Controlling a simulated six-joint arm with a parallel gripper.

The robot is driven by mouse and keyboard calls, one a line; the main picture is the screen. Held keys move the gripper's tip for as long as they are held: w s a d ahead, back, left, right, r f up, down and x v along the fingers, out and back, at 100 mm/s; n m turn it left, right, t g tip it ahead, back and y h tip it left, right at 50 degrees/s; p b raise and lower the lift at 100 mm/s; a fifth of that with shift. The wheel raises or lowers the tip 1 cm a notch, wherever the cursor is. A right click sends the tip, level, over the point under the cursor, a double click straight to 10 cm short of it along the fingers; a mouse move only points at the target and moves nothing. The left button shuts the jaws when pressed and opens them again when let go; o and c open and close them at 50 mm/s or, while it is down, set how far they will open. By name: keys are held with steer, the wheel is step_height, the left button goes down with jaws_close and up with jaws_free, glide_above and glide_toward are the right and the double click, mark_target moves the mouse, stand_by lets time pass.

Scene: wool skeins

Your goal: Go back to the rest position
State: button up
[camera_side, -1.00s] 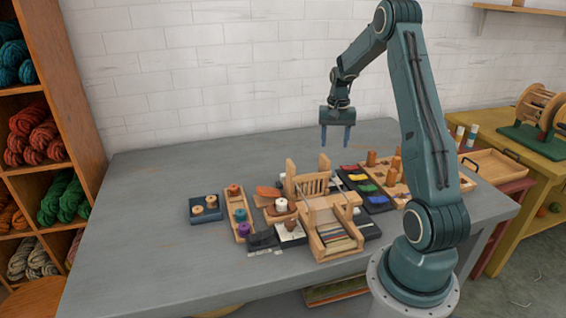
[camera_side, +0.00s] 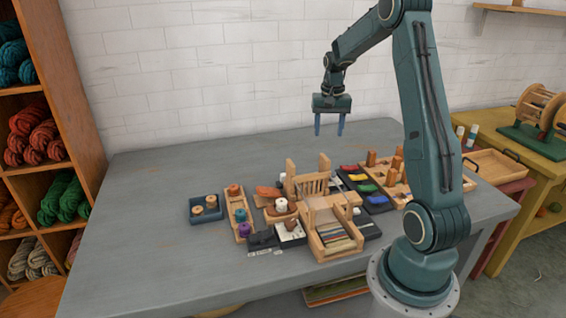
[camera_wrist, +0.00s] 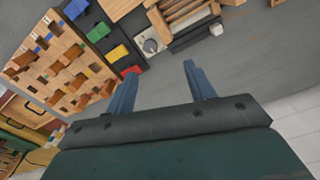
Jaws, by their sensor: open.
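My gripper (camera_side: 330,124) is open and empty, with its two blue fingers pointing down. It hangs well above the back of the grey table (camera_side: 140,240), in front of the white brick wall. The fingers also show in the wrist view (camera_wrist: 158,88), apart with nothing between them. A small wooden loom (camera_side: 335,238) stands on the table below and in front of the gripper. Nothing touches the gripper.
A blue tray (camera_side: 207,215) with spools and a wooden spool rack (camera_side: 240,228) lie left of the loom. Coloured pieces on a dark board (camera_side: 378,203) and a pegged wooden board (camera_wrist: 45,80) lie right. A yarn shelf (camera_side: 75,120) stands left. The table's left side is clear.

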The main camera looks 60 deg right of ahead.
steer(key=a+r+n+t+h, duration=0.1)
steer(key=a+r+n, duration=0.2)
steer(key=a+r, duration=0.5)
steer(key=a+r+n+t, duration=0.1)
steer(key=a+r+n, duration=0.25)
steer(key=a, duration=0.85)
steer(key=s+a+r+n+t+y, duration=0.1)
steer(key=s+a+n+t, duration=0.2)
steer(key=s+a, duration=1.1)
steer(key=a+n, duration=0.1)
steer(key=n, duration=0.2)
steer(key=shift+a+r, duration=0.15)
steer(key=shift+a, duration=0.15)
